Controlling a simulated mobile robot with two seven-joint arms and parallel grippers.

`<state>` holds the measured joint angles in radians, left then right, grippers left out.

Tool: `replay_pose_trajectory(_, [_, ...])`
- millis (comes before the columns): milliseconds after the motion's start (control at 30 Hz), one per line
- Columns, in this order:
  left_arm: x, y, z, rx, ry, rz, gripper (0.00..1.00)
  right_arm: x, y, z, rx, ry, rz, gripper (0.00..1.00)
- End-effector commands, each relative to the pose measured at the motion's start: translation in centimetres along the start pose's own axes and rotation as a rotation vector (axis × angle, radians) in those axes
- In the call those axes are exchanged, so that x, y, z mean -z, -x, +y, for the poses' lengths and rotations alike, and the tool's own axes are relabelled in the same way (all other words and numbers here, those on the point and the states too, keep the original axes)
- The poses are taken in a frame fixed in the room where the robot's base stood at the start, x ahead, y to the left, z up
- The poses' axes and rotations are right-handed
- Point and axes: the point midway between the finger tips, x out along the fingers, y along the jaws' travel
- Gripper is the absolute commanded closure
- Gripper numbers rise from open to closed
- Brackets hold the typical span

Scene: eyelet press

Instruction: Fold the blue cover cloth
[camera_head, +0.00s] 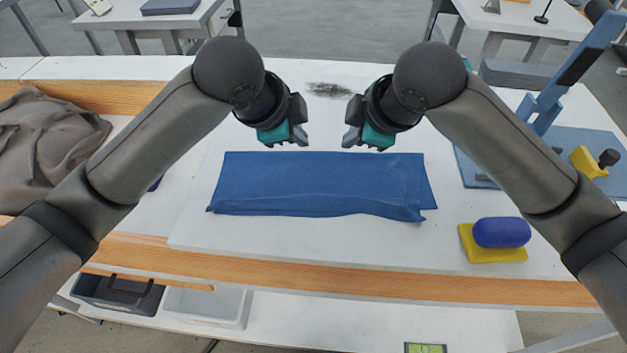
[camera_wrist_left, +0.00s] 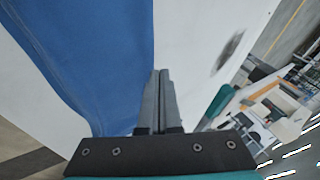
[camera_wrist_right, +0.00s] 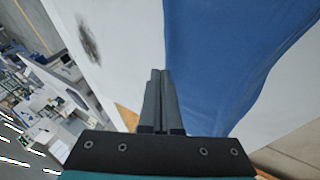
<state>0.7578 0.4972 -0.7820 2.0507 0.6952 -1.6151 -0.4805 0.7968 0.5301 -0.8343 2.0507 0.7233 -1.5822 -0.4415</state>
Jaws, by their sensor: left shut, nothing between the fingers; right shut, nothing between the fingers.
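The blue cover cloth (camera_head: 318,182) lies as a long, folded strip across the middle of the white worktop. Its near edge is slightly uneven, and a lower layer shows at its right end. My left gripper (camera_head: 285,142) is shut and empty, just beyond the cloth's far edge. My right gripper (camera_head: 369,144) is shut and empty, beyond the far edge further right. Both seem apart from the cloth. The cloth also shows in the left wrist view (camera_wrist_left: 105,60) and the right wrist view (camera_wrist_right: 220,60), beside the closed fingers.
A yellow block with a purple-blue pad (camera_head: 502,232) sits right of the cloth. The blue press (camera_head: 545,115) stands at the far right. A crumpled brown cloth (camera_head: 45,140) lies at the left. A dark smudge (camera_head: 328,90) marks the worktop beyond the grippers. White worktop around the blue cloth is clear.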

Motion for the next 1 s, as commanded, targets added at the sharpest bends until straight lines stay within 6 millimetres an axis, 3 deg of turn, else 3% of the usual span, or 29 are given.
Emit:
replay_pose_trajectory(333, [0.0, -0.1, 0.1, 0.0, 0.001, 0.0, 1.0, 0.0, -0.1, -0.1, 0.0, 0.0, 0.0, 1.0])
replay_pose_trajectory(767, [-1.0, -2.9, 1.6, -0.001, 0.001, -0.001, 1.0, -1.0, -2.9, -1.6, 0.0, 0.0, 0.0, 1.0])
replay_pose_trajectory(900, [-0.6, -2.0, 1.0, 0.002, 0.0, 0.001, 1.0, -0.6, -2.0, -1.0, -0.003, 0.0, 0.002, 1.0])
replay_pose_trajectory(1000, [0.1, 0.1, -0.1, 0.006, -0.002, 0.003, 1.0, 0.2, 0.1, 0.2, -0.008, 0.003, 0.004, 1.0])
